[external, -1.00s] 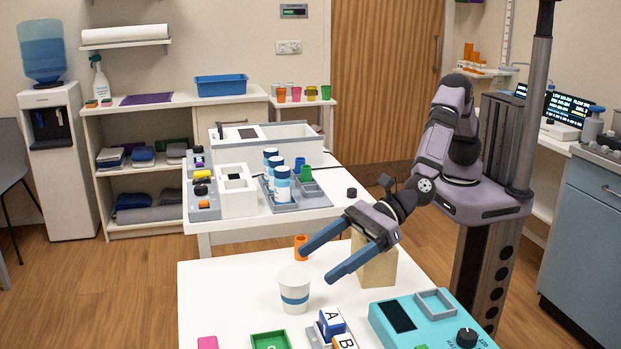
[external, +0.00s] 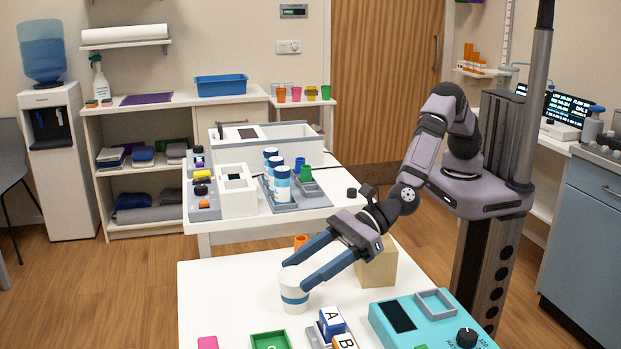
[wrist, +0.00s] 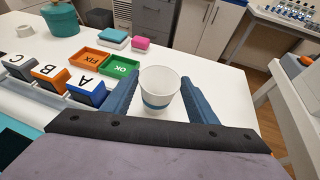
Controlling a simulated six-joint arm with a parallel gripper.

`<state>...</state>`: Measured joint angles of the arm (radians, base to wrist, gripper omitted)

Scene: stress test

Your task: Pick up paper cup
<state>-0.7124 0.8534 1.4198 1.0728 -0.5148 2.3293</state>
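The white paper cup (external: 294,291) with a blue band stands upright on the white table. It also shows in the wrist view (wrist: 160,92), between my two blue fingers. My gripper (external: 294,273) is open, with a finger on either side of the cup in the wrist view. In the external view one finger passes in front of the cup's right side and hides part of it. A small gap shows between the cup and each finger in the wrist view, so I see no grip on it.
Lettered blocks (wrist: 86,89) and green and orange trays (wrist: 119,66) lie left of the cup in the wrist view. A turquoise device (external: 428,325) stands right in the external view, with a tan block (external: 377,268) behind it. An orange cup (external: 301,241) is partly hidden behind my gripper.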

